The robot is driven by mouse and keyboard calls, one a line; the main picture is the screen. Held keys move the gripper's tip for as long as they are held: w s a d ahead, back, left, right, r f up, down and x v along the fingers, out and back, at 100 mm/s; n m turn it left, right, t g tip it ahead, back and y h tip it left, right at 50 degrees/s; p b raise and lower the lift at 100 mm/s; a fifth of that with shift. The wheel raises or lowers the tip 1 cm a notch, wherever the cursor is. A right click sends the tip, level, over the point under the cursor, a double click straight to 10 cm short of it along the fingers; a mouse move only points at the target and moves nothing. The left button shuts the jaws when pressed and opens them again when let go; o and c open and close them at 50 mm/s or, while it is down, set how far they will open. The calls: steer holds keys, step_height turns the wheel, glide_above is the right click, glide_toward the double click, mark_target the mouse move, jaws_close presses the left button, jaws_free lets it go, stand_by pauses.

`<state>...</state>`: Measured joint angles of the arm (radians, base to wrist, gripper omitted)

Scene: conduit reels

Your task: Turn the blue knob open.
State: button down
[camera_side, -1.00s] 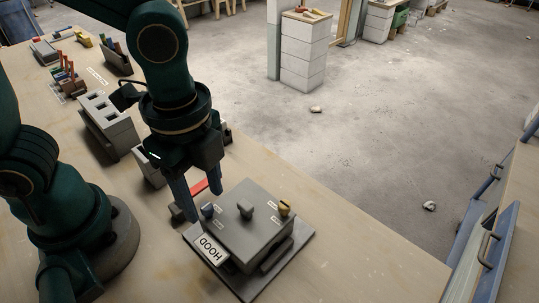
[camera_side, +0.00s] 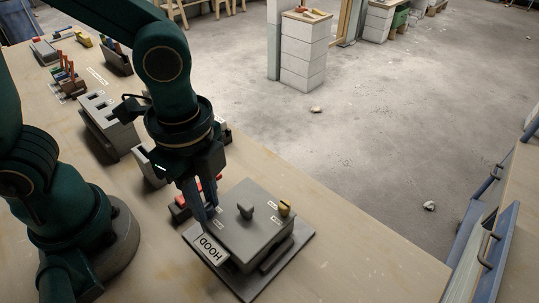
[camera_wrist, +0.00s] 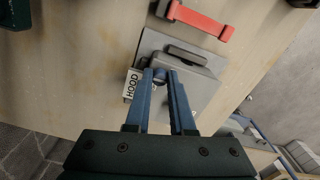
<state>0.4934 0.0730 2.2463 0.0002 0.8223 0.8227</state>
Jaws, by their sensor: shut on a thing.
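The grey box (camera_side: 256,240) stands on a grey base plate with a HOOD label (camera_side: 212,250) on its near side. My gripper (camera_side: 206,210) points down at the left corner of the box top and is shut on the blue knob. In the wrist view the fingertips (camera_wrist: 161,73) are on either side of the blue knob (camera_wrist: 160,78). The fingers mostly hide the blue knob in the side view.
A red bar handle (camera_wrist: 200,19) lies close beside the box. A grey slotted block (camera_side: 107,117) and small racks stand farther back on the wooden bench. The bench right of the box is bare up to its edge.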

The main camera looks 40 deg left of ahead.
steer(key=n, duration=0.8)
steer(key=shift+n, duration=0.3)
steer(key=n, duration=0.4)
steer(key=shift+n, duration=0.3)
steer(key=n, duration=0.4)
steer(key=shift+n, duration=0.3)
steer(key=c, duration=0.8)
jaws_free()
steer(key=shift+o, duration=0.2)
